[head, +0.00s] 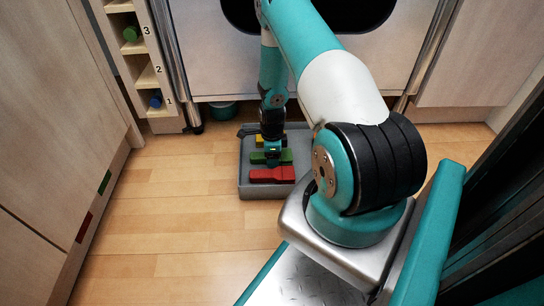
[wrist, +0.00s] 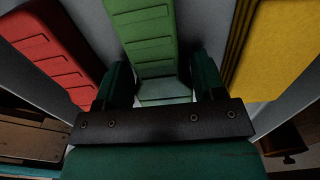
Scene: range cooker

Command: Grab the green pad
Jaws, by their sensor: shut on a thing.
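The green pad (wrist: 147,38) lies in a grey tray (head: 246,182) on the floor, between a red pad and a yellow pad. In the head view the green pad (head: 258,157) shows beside my gripper (head: 273,158), which reaches down into the tray. In the wrist view my gripper (wrist: 162,88) has one finger on each side of the green pad's near end and is shut on it. The pad appears still down at tray level. My arm hides part of the tray's right side in the head view.
The red pad (head: 272,174) lies at the tray's front, and the yellow pad (head: 261,141) at its back. A numbered rack (head: 150,75) with coloured items stands at the back left. Cabinet fronts line the left. The wooden floor (head: 180,215) left of the tray is clear.

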